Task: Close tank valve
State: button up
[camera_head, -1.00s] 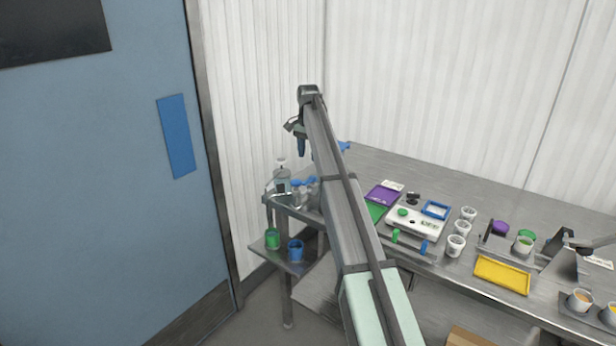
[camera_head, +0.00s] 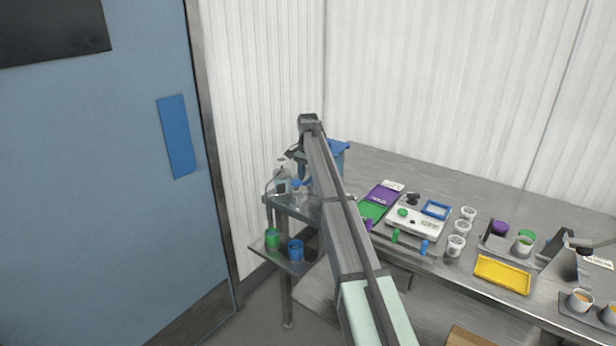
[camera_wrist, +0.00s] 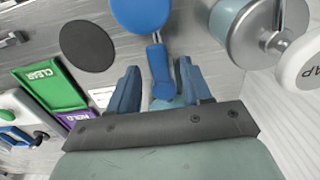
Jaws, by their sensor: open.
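In the wrist view, a blue lever (camera_wrist: 157,62), which looks like the tank valve's handle, extends down from a round blue part (camera_wrist: 140,12). My gripper (camera_wrist: 158,80) has its two blue fingers apart, one on each side of the lever. The lever's lower end lies between the fingers; I cannot tell whether either touches it. In the head view, a blue container (camera_head: 339,150), perhaps the tank, shows partly behind my arm. My arm hides most of my gripper and the valve there.
A grey-blue cylinder with a metal bracket (camera_wrist: 250,32) stands close right of my fingers in the wrist view. The green CLEAR card (camera_wrist: 48,84) and purple HOLD card (camera_wrist: 76,117) lie left. A side shelf (camera_head: 290,262) holds a green cup (camera_head: 271,238) and a blue cup (camera_head: 295,250).

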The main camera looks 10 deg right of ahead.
jog(key=shift+c, duration=0.4)
grip_shut()
jog(key=n, duration=0.3)
jog(key=d+n, duration=0.1)
jog(key=shift+s+n, duration=0.3)
jog(key=shift+s, duration=0.05)
jog(key=n, duration=0.2)
jog(key=d+n, duration=0.1)
jog(key=n, duration=0.1)
jog(key=shift+s+d+n, duration=0.1)
jog(key=shift+d+n, duration=0.05)
jog(key=shift+n, duration=0.15)
jog(key=n, duration=0.2)
jog(key=d+n, duration=0.1)
jog(key=n, duration=0.1)
jog(key=shift+n, duration=0.3)
jog(key=shift+w+d+n, duration=0.25)
jog(key=shift+n, duration=0.8)
jog(key=shift+w+d+n, duration=0.2)
jog(key=shift+d+n, duration=0.05)
jog(key=shift+n, duration=0.8)
